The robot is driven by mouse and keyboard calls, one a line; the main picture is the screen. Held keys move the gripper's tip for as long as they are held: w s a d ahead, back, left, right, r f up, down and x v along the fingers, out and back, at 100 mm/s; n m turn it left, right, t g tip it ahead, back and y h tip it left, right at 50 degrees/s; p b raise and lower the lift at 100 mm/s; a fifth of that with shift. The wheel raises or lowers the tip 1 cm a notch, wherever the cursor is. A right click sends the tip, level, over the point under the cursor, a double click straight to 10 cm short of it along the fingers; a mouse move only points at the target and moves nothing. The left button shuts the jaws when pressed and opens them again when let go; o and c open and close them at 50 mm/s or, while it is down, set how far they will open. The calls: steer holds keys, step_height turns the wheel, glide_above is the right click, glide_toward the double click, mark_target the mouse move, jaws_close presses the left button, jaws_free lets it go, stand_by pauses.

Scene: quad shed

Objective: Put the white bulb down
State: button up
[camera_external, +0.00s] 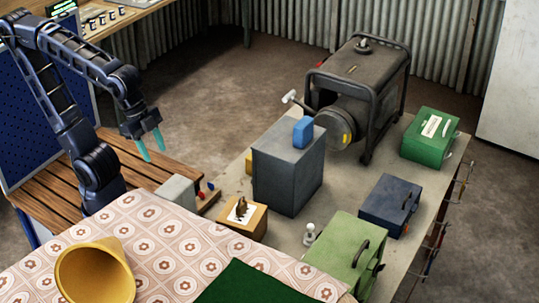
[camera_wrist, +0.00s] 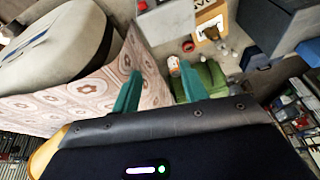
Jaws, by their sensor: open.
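A small white bulb (camera_external: 309,234) stands on the grey workbench between the wooden box and the light green case. In the wrist view, a small pale shape beside the green case may be the same bulb, but it is too small to be sure. My gripper (camera_external: 150,145) is at the upper left of the external view, above the slatted wooden bench and well apart from the bulb. Its two teal fingers point down and are apart, with nothing seen between them. The wrist view shows the spread fingers (camera_wrist: 158,88) too.
A tall grey box (camera_external: 288,165) with a blue block (camera_external: 303,131) on top stands mid-workbench. A generator (camera_external: 362,85), a navy case (camera_external: 390,205), a light green case (camera_external: 345,250) and a dark green case (camera_external: 430,138) surround it. A patterned cloth (camera_external: 180,240) bears a yellow cone (camera_external: 95,272).

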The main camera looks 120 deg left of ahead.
steer(key=shift+n, duration=0.7)
steer(key=s, duration=0.1)
steer(key=s+f, duration=0.1)
steer(key=s, duration=0.1)
steer(key=s+d, duration=0.1)
steer(key=s, duration=0.1)
steer(key=shift+d+f, duration=0.1)
steer(key=shift+f, duration=0.1)
stand_by(0.4)
